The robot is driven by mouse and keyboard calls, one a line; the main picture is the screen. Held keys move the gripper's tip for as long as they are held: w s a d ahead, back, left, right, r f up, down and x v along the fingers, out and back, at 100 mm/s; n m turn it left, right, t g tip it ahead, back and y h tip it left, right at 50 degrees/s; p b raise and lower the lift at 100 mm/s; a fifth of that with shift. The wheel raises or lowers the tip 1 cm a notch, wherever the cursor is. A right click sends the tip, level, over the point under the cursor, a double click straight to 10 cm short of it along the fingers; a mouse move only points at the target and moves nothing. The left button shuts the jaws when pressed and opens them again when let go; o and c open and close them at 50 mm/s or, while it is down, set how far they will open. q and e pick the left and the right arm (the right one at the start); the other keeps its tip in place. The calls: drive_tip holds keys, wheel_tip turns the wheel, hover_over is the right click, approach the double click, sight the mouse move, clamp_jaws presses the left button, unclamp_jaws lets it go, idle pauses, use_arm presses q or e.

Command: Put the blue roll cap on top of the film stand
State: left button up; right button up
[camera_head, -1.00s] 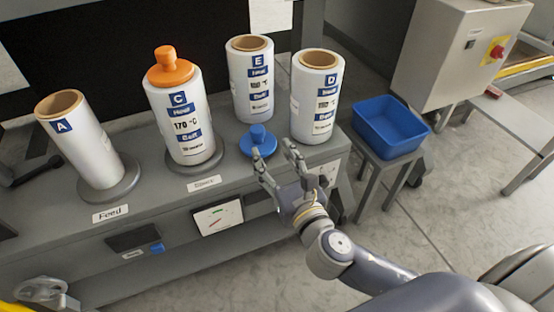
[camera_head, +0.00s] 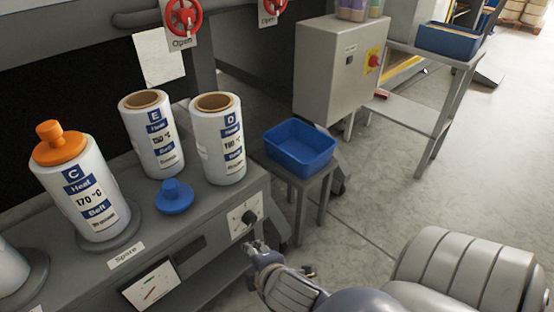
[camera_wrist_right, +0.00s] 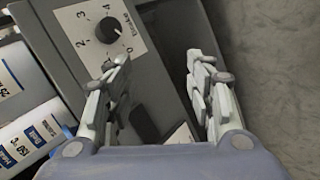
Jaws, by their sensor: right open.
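The blue roll cap (camera_head: 175,196) sits knob up on the grey bench top, in front of rolls E (camera_head: 152,140) and D (camera_head: 219,150). Roll C (camera_head: 85,195) stands on a round grey stand (camera_head: 112,238) behind the "Spare" label, with an orange cap (camera_head: 57,145) on top. Another white roll (camera_head: 10,268) on a grey base is cut off at the left edge. My right gripper (camera_head: 258,250) is open and empty by the bench's front right corner, apart from the cap. Its spread fingers show in the right wrist view (camera_wrist_right: 160,75). My left gripper is not visible.
A dial panel (camera_head: 245,215) is on the bench front, also close in the right wrist view (camera_wrist_right: 105,35). A blue bin (camera_head: 300,148) stands on a small table right of the bench. A grey control box (camera_head: 335,65) stands behind it. Floor at right is clear.

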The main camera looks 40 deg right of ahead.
drive_tip(key=s+a+f+m+g+y, duration=0.2)
drive_tip(key=s+f+m+g, duration=0.3)
drive_tip(key=s+m, duration=0.5)
drive_tip(key=shift+s+a+f+m+y, duration=0.25)
drive_tip(key=shift+s+a+m+y, duration=0.05)
drive_tip(key=shift+s+a+m, duration=0.15)
